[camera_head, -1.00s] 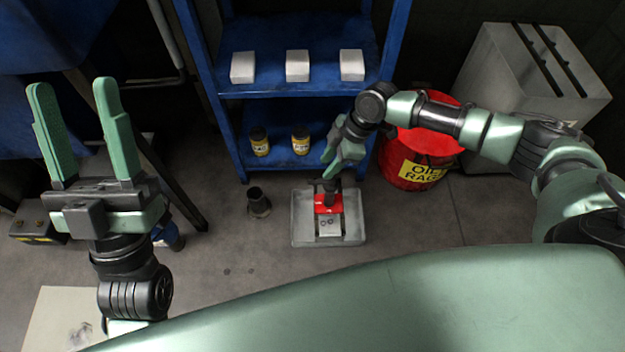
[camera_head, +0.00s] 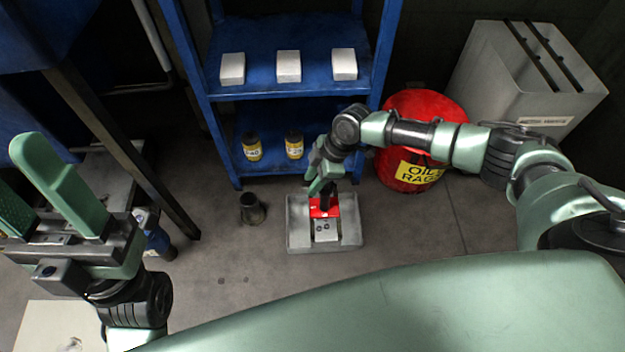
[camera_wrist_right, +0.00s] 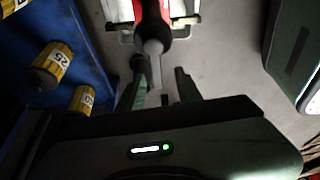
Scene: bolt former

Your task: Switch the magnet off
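The magnet, a red block (camera_head: 324,209) with a dark upright handle, stands in a shallow grey tray (camera_head: 296,238) on the floor. My right gripper (camera_head: 322,187) is just above it, close to the handle. In the right wrist view the red magnet (camera_wrist_right: 142,12) and its grey handle end (camera_wrist_right: 153,48) lie in front of my right gripper (camera_wrist_right: 158,84). Its fingers are apart, and I cannot tell whether they touch the handle. My left gripper (camera_head: 30,192) is open and empty at the far left, partly cut off by the picture edge.
A blue shelf (camera_head: 300,88) with white blocks and yellow-labelled bottles stands behind the tray. A red oily-rags bin (camera_head: 420,110) and a grey box (camera_head: 520,75) are at the right. A dark cup-shaped part (camera_head: 252,209) stands left of the tray.

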